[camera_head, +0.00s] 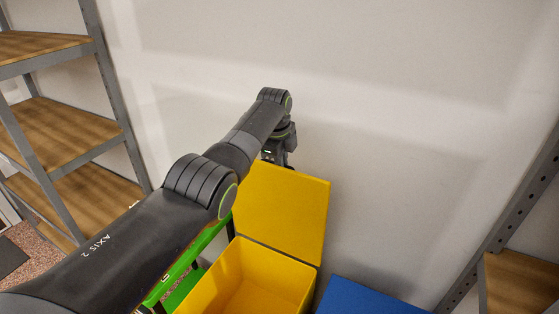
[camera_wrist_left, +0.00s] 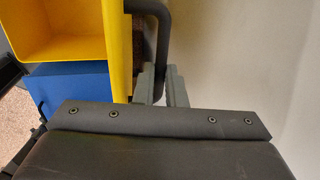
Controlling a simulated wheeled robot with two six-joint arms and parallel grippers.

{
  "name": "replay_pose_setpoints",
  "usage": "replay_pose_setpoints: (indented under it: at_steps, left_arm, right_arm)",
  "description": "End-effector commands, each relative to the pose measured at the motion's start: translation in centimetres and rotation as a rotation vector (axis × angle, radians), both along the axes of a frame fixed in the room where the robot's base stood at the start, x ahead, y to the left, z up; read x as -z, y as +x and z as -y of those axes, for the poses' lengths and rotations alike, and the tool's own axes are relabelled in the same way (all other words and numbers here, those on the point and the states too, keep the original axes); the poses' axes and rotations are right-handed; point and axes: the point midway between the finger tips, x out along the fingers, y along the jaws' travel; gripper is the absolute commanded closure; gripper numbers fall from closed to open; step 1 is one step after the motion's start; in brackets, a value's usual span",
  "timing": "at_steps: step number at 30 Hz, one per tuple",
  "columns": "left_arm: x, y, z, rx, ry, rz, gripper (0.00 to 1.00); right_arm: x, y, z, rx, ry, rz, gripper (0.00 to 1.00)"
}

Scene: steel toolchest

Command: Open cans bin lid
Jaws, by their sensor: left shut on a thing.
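The yellow bin (camera_head: 262,270) stands below my left arm, with its lid (camera_head: 283,210) swung up to near upright against the wall. The bin's inside shows and looks empty. My left gripper (camera_head: 287,158) is at the lid's upper edge, partly behind it. In the left wrist view the lid (camera_wrist_left: 118,50) appears edge-on, with a dark curved handle (camera_wrist_left: 161,35) on its outer side. The left gripper's fingers (camera_wrist_left: 161,86) are shut on this handle. The yellow bin's opening (camera_wrist_left: 55,28) is at upper left there. My right gripper is in neither view.
A blue bin lid (camera_head: 365,298) is shut, right of the yellow bin. A green bin (camera_head: 190,275) is partly hidden under my arm. Shelving racks (camera_head: 60,120) stand left and right (camera_head: 515,275). The pale wall (camera_head: 400,130) is close behind the lid.

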Motion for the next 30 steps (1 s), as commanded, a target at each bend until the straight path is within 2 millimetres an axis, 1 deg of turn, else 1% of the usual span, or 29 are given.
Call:
replay_pose_setpoints:
  at_steps: [1, 3, 4, 6, 7, 16, 19, 23, 26, 30]
  left_arm:
    - [1.4, -0.6, 0.1, 0.001, 0.002, -0.031, 1.00]
    - [1.4, -0.6, 0.0, 0.001, 0.001, -0.031, 1.00]
    - [1.4, -0.6, 0.0, 0.001, 0.001, -0.031, 0.87]
    - [1.4, -0.6, 0.0, 0.000, 0.002, -0.031, 0.78]
    - [1.3, -0.6, 0.0, 0.000, 0.002, -0.029, 0.75]
    - [0.7, -0.4, -0.1, -0.001, 0.002, -0.018, 0.75]
    - [0.2, -0.4, -0.1, -0.001, 0.001, -0.017, 0.75]
    - [-1.1, -0.5, -0.2, -0.002, 0.000, -0.014, 0.75]
    - [-2.5, -0.8, -0.4, -0.002, 0.000, -0.012, 0.75]
    - [-6.0, -1.4, -0.6, -0.001, 0.002, -0.012, 0.75]
  right_arm:
    - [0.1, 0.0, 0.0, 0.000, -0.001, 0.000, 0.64]
    - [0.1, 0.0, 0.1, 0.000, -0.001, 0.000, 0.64]
    - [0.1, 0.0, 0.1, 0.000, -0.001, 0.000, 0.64]
    - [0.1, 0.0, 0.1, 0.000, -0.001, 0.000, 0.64]
    - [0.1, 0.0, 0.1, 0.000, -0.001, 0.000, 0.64]
    - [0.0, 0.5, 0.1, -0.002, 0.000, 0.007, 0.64]
    - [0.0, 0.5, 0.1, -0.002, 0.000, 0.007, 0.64]
    - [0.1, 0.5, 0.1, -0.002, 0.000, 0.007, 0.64]
    - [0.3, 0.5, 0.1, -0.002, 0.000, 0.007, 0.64]
    - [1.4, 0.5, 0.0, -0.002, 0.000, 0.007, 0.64]
